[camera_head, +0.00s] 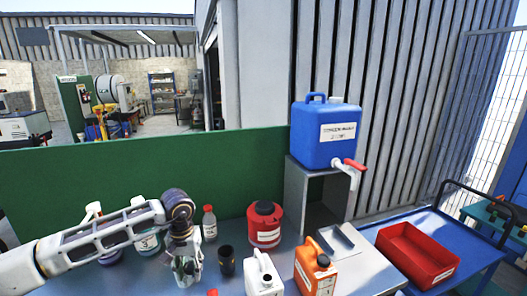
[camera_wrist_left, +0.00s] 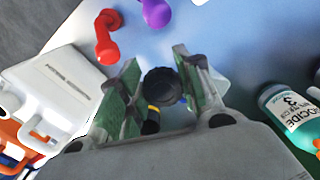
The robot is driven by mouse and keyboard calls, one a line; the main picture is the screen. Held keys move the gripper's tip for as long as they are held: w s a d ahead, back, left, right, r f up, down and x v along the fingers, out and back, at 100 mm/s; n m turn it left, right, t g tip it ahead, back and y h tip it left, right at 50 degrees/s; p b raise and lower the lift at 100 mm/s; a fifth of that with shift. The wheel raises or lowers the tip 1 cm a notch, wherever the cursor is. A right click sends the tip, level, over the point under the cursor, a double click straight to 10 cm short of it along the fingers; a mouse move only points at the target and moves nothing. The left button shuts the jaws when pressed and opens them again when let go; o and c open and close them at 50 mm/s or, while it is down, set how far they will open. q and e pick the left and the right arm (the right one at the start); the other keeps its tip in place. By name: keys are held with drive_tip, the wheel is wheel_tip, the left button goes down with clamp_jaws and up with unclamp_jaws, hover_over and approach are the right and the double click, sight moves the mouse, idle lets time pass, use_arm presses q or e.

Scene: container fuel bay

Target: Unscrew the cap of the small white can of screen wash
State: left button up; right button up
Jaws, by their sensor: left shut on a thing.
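A small white can (camera_head: 264,278) with a moulded handle stands on the bench. In the left wrist view the white can (camera_wrist_left: 65,85) is at the left, its label too blurred to read; I cannot make out its cap. My left gripper (camera_head: 187,268) is to the left of the can, apart from it. In the left wrist view my left gripper (camera_wrist_left: 160,85) has a dark, round, cap-like piece (camera_wrist_left: 161,87) between its green-padded fingers. Whether this is the can's cap I cannot tell. My right gripper is out of view.
A black cup (camera_head: 227,262) stands between gripper and white can. Near them are a red container (camera_head: 265,224), an orange can (camera_head: 315,270) and a biocide bottle (camera_wrist_left: 294,115). A blue screen wash canister (camera_head: 326,133) sits on a stand. A red tray (camera_head: 417,256) is at right.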

use_arm(q)
wheel_tip(320, 180, down, 5)
drive_tip(key=shift+f, duration=0.15)
idle(0.5)
drive_tip(key=s+d+r+m, duration=0.2)
drive_tip(key=d+r+m, duration=0.2)
drive_tip(key=d+r, duration=0.3)
drive_tip(key=s+d+r+m, duration=0.3)
drive_tip(key=d+r+m, duration=0.1)
drive_tip(key=d+r, duration=0.4)
drive_tip(key=shift+s+r, duration=0.35)
drive_tip(key=shift+r, duration=0.05)
drive_tip(key=shift+a+r, duration=0.1)
drive_tip(key=s+a+r+n, duration=0.2)
drive_tip(key=a+r+n, duration=0.1)
drive_tip(key=a+r, duration=0.1)
drive_tip(key=shift+s+a+r, duration=0.2)
drive_tip(key=shift+r, duration=0.65)
drive_tip(key=shift+w, duration=0.1)
